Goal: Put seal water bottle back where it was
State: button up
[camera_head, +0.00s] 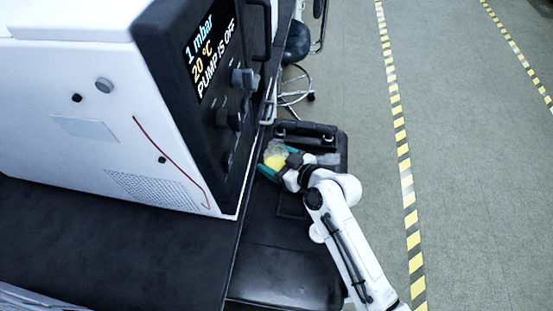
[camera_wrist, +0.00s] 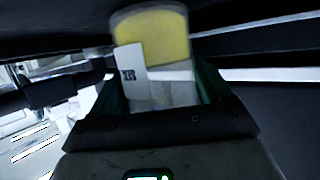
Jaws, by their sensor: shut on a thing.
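The bottle (camera_wrist: 166,40), clear with yellow contents and a white label, is between the fingers of my gripper (camera_wrist: 160,95) in the wrist view. It sits upright or nearly so there. In the head view the same bottle (camera_head: 275,156) shows as a clear, yellow-bottomed shape held in my gripper (camera_head: 272,165), beside the right edge of the bench and low against the white instrument. My gripper's green fingers are closed around it. I cannot read the label fully, and the bottle's lower part is hidden by the gripper.
A white and black instrument (camera_head: 100,110) with a display reading PUMP IS OFF stands on the black bench (camera_head: 110,240). A stool (camera_head: 297,45) stands behind. The grey floor (camera_head: 460,150) at right, with yellow-black tape lines, is open.

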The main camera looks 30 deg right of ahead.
jog(key=o, duration=1.3)
jog(key=shift+r, duration=0.15)
jog(key=shift+s+d, duration=0.15)
jog(key=shift+s, duration=0.2)
jog(key=v, duration=1.1)
jog(key=shift+s+d+r, duration=0.1)
jog(key=shift+r, duration=0.05)
